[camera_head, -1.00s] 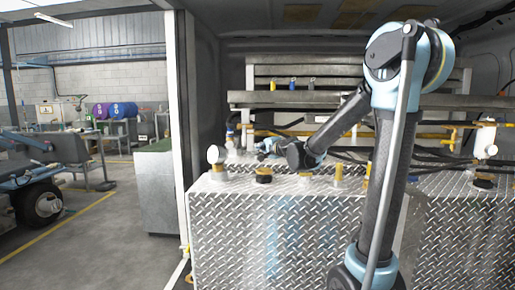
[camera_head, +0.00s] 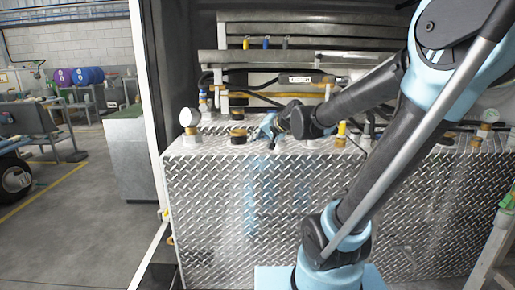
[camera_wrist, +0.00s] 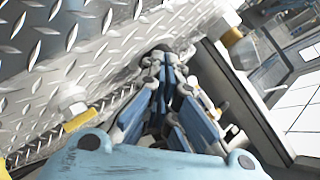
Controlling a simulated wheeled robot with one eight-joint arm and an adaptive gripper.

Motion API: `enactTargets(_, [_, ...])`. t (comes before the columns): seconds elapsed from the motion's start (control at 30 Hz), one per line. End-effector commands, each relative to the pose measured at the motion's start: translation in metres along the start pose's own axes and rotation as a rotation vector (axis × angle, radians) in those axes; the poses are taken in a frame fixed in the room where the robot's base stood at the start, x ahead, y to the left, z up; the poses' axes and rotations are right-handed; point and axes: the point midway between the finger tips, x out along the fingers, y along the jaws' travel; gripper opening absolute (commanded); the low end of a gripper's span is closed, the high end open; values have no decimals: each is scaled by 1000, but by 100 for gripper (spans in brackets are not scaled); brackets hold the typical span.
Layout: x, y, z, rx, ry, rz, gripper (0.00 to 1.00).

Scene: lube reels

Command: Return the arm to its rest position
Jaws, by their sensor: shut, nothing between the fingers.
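My gripper (camera_head: 266,128) shows in the head view just above the front top edge of the diamond-plate tank box (camera_head: 215,205), a little right of a dark cap. It is small there and partly behind my wrist. In the wrist view my gripper (camera_wrist: 168,58) is shut and empty, its fingers together beside the tread-patterned metal (camera_wrist: 75,35). My arm reaches from the right side of the head view, bent at the elbow, with its wrist over the box.
A white round gauge (camera_head: 189,117) and a dark cap (camera_head: 238,137) stand on the box near my gripper. Hoses and a pipe rack (camera_head: 265,61) lie behind. A white door post (camera_head: 150,100) stands left. The workshop floor (camera_head: 70,240) beyond is largely open.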

Motion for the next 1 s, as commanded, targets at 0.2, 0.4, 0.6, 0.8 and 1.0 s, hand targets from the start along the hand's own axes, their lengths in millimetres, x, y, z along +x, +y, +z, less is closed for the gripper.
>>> enactTargets(0.2, [-47,72,56,-142,-129,193,0])
enactTargets(0.4, [-94,140,108,-240,-263,380,0])
enactTargets(0.6, [-144,204,156,-301,-401,566,0])
enactTargets(0.8, [-179,241,187,-323,-497,689,0])
enactTargets(1.0, [-190,251,195,-326,-525,724,0])
